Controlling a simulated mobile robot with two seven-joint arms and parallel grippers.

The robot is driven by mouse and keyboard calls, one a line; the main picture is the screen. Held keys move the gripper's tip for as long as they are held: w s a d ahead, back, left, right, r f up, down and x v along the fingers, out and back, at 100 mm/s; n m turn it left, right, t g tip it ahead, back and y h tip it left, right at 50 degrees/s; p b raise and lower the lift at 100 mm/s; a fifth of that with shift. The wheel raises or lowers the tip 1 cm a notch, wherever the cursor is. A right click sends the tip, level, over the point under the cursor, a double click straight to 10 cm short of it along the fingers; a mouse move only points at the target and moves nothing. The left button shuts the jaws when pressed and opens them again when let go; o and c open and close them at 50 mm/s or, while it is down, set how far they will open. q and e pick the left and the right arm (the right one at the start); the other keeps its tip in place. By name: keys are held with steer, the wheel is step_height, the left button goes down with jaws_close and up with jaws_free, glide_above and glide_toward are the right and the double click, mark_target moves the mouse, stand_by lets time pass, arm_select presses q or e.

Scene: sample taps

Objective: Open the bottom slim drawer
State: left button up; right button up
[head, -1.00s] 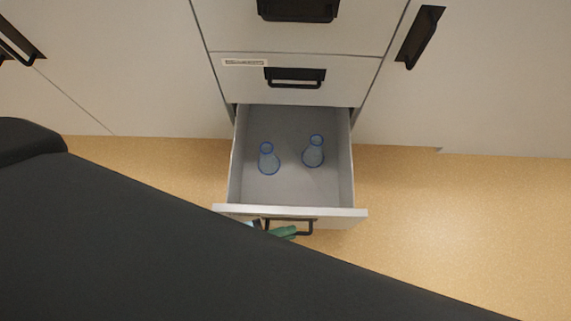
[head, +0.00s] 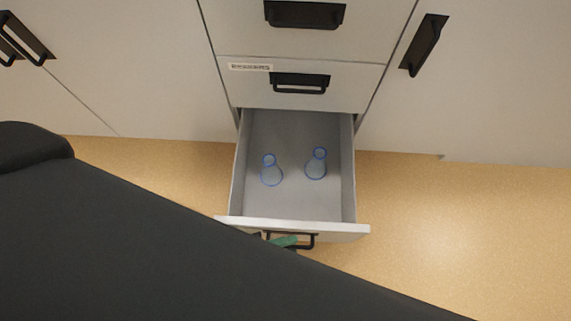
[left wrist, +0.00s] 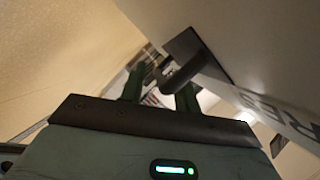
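The bottom slim drawer (head: 348,185) is pulled well out in the head view, its grey inside showing. Its front carries a black bar handle (head: 314,241), partly hidden by my dark arm. Green fingers of my left gripper (head: 285,241) are at this handle. In the left wrist view, the two green fingers of the left gripper (left wrist: 160,93) stand apart with a visible gap. A black handle (left wrist: 185,71) lies at their tips, overlapping the right finger, and does not look clamped. My right gripper is not in view.
Two blue-rimmed clear flasks (head: 271,172) (head: 316,167) stand in the drawer. Above it is a closed labelled drawer (head: 235,85) with a black handle (head: 300,83). White cabinet doors are at both sides. The tan floor (head: 450,220) at the right is clear.

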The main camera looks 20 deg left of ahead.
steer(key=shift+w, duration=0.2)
